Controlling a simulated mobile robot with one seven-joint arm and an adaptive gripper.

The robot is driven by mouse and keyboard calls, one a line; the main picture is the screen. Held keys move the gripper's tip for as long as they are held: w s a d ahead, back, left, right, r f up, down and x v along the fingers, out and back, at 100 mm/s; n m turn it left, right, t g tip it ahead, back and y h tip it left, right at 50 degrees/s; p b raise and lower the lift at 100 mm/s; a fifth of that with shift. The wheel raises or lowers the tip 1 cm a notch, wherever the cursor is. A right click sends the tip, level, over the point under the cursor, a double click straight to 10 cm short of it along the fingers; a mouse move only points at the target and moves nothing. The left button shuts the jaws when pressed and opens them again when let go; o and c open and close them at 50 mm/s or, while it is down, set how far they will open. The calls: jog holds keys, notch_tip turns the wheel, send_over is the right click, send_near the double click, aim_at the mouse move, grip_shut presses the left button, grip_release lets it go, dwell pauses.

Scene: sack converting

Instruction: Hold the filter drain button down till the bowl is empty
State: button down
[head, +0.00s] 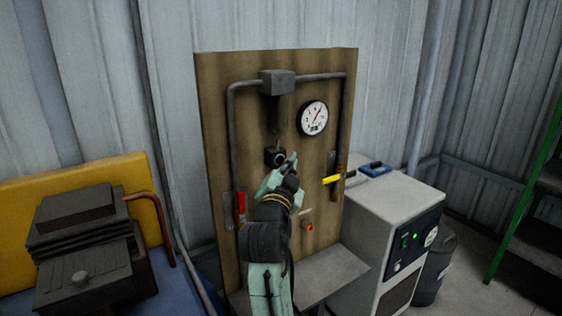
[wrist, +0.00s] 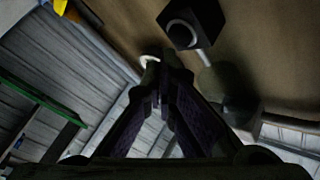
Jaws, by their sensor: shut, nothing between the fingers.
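The filter assembly hangs on a wooden panel, with a grey block (head: 277,82) on top and a dark bowl (head: 274,115) below it. I cannot see the level in the bowl. Under the bowl is a small black box with a round ringed button (head: 275,156); it also shows in the wrist view as a black box (wrist: 187,27). My gripper (head: 292,163) is shut and empty, just right of and in front of this box. In the wrist view the closed fingertips (wrist: 161,68) point beside the box, and appear apart from the button.
A gauge (head: 313,118) is right of the bowl. A red lever (head: 241,205) and a yellow lever (head: 331,180) flank my arm on the panel. A grey machine (head: 400,200) stands right, and a dark device (head: 80,235) sits on a blue surface at left.

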jog(key=shift+s+d, duration=0.75)
jog(key=shift+s, duration=0.3)
jog(key=shift+s+d, duration=0.75)
jog(key=shift+s, duration=0.25)
